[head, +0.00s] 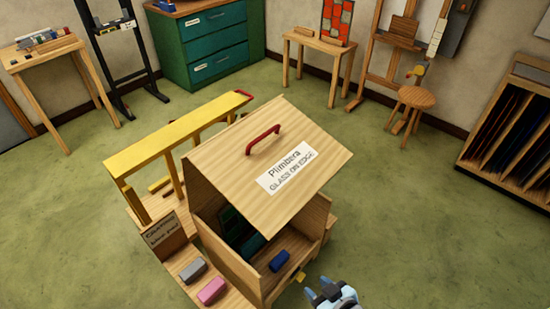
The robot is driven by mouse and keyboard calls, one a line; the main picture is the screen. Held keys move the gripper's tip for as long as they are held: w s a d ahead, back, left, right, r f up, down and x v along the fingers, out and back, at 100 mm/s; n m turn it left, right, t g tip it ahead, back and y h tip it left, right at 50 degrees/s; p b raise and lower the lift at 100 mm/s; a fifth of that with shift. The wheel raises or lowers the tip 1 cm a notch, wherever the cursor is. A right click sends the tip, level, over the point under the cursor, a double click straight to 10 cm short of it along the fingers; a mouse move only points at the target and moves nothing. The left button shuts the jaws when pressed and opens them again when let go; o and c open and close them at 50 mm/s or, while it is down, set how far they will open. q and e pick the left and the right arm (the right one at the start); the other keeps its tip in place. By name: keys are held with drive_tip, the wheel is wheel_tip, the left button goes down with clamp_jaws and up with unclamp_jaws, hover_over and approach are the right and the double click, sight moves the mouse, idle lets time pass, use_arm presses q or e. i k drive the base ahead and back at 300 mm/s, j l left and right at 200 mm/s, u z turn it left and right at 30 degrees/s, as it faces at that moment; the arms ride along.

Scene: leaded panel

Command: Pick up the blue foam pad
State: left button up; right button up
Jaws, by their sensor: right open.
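A small blue block, apparently the blue foam pad (279,261), lies in the open front of a wooden box with a sloped lid (225,165). Its top and front show. The lid reads "Plimbera, glass on edge" and has a red handle (263,139). My right gripper (319,288) is at the bottom edge, to the right of and below the blue pad in the picture. It is open and apart from the pad, with nothing visible between its fingers. My left gripper is not in view.
A grey pad (193,270) and a pink pad (212,291) lie on a wooden ledge left of the box, by a small sign (161,237). A yellow rail (180,135) stands behind. A stool (416,98) stands farther back. Green floor right of the box is clear.

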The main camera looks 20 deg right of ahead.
sight(280, 261)
drive_tip(key=l+u, duration=0.25)
drive_tip(key=u, duration=0.15)
drive_tip(key=l+u, duration=0.2)
drive_tip(key=u, duration=0.2)
drive_tip(key=l+u, duration=0.25)
drive_tip(key=u, duration=0.15)
drive_tip(key=k+l+u, duration=0.1)
drive_tip(key=l, duration=0.25)
drive_tip(key=k+l, duration=0.1)
drive_tip(key=l, duration=0.2)
drive_tip(key=k+l+u, duration=0.15)
drive_tip(key=l, duration=0.2)
drive_tip(key=i+l, duration=0.3)
drive_tip(key=l, duration=0.1)
